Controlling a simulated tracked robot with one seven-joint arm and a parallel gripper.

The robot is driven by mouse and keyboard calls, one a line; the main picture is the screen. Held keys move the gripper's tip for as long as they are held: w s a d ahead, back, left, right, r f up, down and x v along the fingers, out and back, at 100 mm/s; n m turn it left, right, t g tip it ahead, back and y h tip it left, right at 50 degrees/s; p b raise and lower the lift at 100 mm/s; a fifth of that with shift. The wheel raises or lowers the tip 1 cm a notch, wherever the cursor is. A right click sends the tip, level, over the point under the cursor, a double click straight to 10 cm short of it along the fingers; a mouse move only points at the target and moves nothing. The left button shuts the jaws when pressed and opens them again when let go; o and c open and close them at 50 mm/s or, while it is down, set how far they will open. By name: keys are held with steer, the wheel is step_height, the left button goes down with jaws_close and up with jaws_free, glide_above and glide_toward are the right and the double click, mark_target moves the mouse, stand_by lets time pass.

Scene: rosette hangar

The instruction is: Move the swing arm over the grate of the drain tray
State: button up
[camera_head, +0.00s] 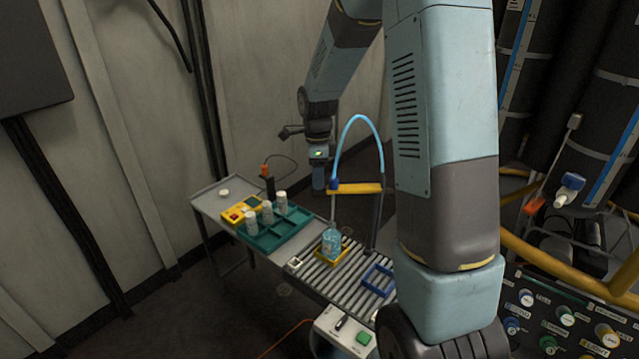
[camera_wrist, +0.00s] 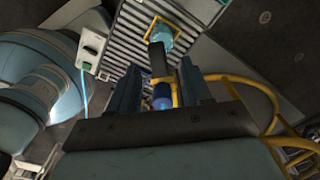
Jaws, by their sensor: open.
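The swing arm (camera_head: 358,188) is a yellow bar on a thin grey upright, with a blue nozzle (camera_head: 333,187) at its left end and a light blue hose arching above. In the head view the nozzle lines up above a beaker of blue liquid (camera_head: 330,243) in a yellow holder. The slatted grate of the drain tray (camera_head: 312,272) lies below. My gripper (camera_head: 318,180) hangs close to the nozzle end. In the wrist view its open jaws (camera_wrist: 158,88) appear either side of a blue cylinder (camera_wrist: 162,96) and a yellow bar. I cannot tell whether they touch.
A green rack (camera_head: 272,232) with several white-capped bottles and a yellow box (camera_head: 240,212) stand left on the bench. A blue square frame (camera_head: 378,281) sits right on the slats. A control box with a green button (camera_head: 345,335) is at the front. Yellow rails and hoses crowd the right.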

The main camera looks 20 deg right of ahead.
steer(key=shift+f, duration=1.45)
steer(key=shift+c, duration=0.5)
jaws_close()
steer(key=shift+d, duration=0.15)
